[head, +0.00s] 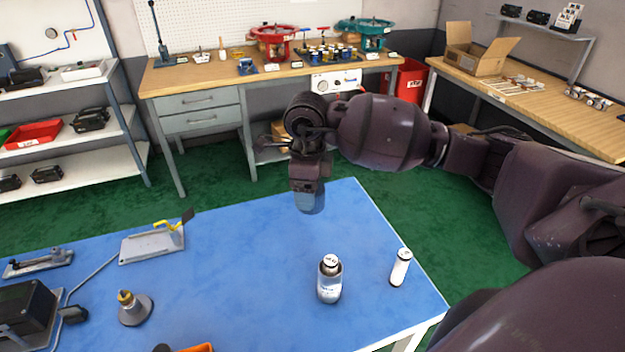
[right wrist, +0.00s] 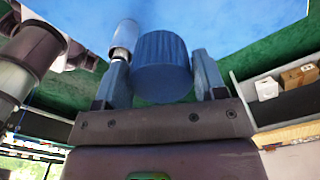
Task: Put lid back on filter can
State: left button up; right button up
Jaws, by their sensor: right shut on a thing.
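The filter can (head: 329,286) is a silver-grey, labelled cylinder standing upright on the blue table. A white round piece (head: 331,261) with dark marks shows at its top. My right gripper (head: 309,198) is above the table, beyond the can and a little left of it. In the right wrist view, its two fingers (right wrist: 162,80) are shut on a blue ribbed round lid (right wrist: 162,62). The lid is held clear of the can. A silver and white cylinder (right wrist: 124,42), seemingly the can, shows behind the left finger. My left gripper is not in view.
A white cylinder (head: 400,268) stands right of the can, near the table's (head: 260,270) right edge. A grey plate with a yellow handle (head: 165,228), a brass-topped round base (head: 134,308) and a black box (head: 25,312) are at left. The middle is clear.

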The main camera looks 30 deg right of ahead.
jog(key=n, duration=0.2)
jog(key=a+n, duration=0.1)
jog(key=n, duration=0.1)
jog(key=a+n, duration=0.1)
jog(key=shift+s+f+n, duration=0.25)
jog(key=shift+f+n, duration=0.05)
jog(key=shift+n, duration=0.1)
jog(key=s+a+f+n, duration=0.1)
jog(key=a+n, duration=0.2)
jog(key=n, duration=0.7)
jog(key=s+a+n, duration=0.1)
jog(key=a+n, duration=0.2)
jog(key=n, duration=0.7)
jog(key=shift+s+f+n, duration=0.3)
jog(key=shift+s+f, duration=0.05)
jog(key=shift+a, duration=0.1)
